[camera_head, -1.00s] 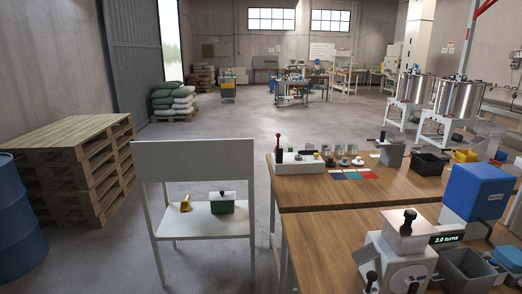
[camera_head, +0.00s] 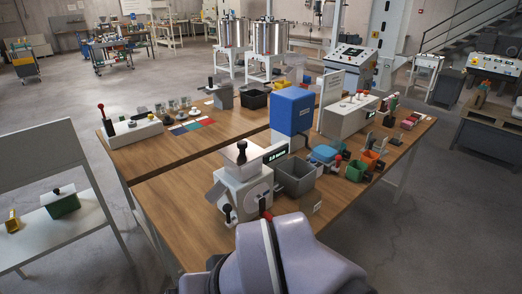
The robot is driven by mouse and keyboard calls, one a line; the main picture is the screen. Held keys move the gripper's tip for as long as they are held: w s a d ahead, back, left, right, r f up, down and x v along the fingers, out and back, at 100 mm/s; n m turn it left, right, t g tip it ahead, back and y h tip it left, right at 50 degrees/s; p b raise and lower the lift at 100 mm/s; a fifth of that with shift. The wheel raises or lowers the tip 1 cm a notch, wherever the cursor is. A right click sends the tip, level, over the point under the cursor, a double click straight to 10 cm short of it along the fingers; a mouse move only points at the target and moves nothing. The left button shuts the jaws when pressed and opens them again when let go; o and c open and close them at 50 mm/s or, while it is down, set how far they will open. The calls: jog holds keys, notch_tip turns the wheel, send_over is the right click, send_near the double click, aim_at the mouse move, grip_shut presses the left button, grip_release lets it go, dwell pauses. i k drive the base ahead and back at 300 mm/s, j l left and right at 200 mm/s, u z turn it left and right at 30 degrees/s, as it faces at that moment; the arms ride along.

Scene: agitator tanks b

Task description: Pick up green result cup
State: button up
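A small green cup (camera_head: 355,171) stands near the front right part of the wooden bench (camera_head: 165,190). It is probably the green result cup; no label on it can be read. An orange cup (camera_head: 370,159) stands just behind it and to the right. My arm, a light violet-grey link, rises at the bottom middle of the picture, in front of the bench. My gripper does not show, so I cannot see whether it holds anything.
A grey bin (camera_head: 295,178) and a blue container (camera_head: 323,153) stand left of the green cup. A mixing device (camera_head: 240,186) and a tall blue box (camera_head: 291,110) are further left. A white stand (camera_head: 35,155) is at the left.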

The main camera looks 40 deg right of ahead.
aim_at(357, 171)
jog(key=z, duration=1.95)
